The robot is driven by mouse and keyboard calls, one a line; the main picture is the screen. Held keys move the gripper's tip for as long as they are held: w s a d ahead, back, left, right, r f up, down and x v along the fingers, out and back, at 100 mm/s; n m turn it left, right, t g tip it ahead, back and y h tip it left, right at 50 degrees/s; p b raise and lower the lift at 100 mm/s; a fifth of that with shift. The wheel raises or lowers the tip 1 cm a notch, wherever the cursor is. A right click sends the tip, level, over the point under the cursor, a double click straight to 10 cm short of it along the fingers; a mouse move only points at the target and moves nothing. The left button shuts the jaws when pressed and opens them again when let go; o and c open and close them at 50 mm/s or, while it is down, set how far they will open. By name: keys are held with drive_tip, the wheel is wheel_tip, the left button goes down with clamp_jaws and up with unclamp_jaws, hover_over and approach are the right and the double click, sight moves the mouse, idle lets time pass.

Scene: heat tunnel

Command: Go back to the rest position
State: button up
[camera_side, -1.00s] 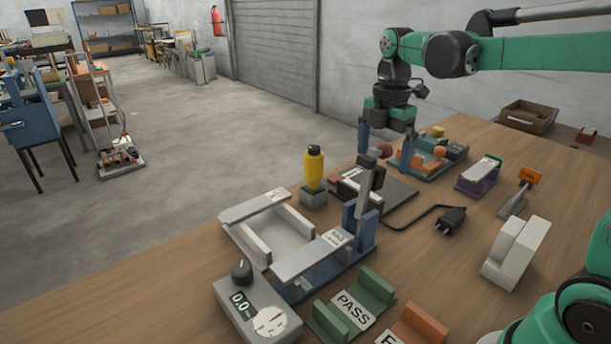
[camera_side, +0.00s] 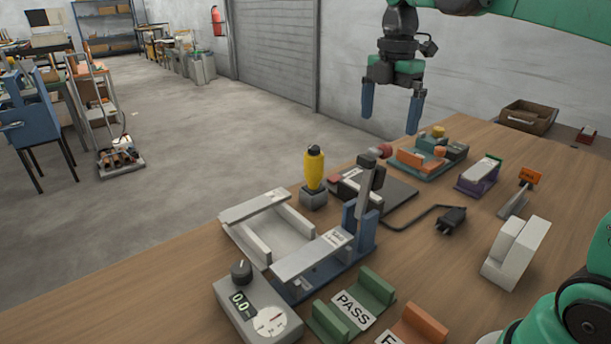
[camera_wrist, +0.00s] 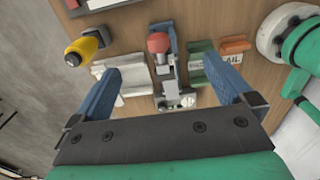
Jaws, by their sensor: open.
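My gripper (camera_side: 390,118) hangs with its blue fingers pointing down, high above the far part of the bench in the side view. The fingers are wide apart, with nothing between them. In the wrist view my gripper (camera_wrist: 165,88) also shows open, with the bench far below. The wooden bench (camera_side: 170,275) carries the parts, and none of them touches the fingers.
Below stand a teal fixture with orange parts (camera_side: 411,158), a yellow-handled tool (camera_side: 314,170), a lever press (camera_side: 363,205), a white tray (camera_side: 243,237), a dial box (camera_side: 250,310) and a green PASS holder (camera_side: 372,288). The air around my gripper is clear.

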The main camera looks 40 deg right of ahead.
drive_tip(key=s+a+f+m+g, duration=0.1)
drive_tip(key=s+a+f+m, duration=0.3)
drive_tip(key=s+a, duration=0.3)
wheel_tip(320, 180, down, 6)
drive_tip(key=a+m+t, duration=0.1)
drive_tip(key=m+t, duration=0.7)
drive_tip(key=m, duration=0.6)
drive_tip(key=shift+w+a, duration=0.35)
drive_tip(key=shift+w, duration=0.05)
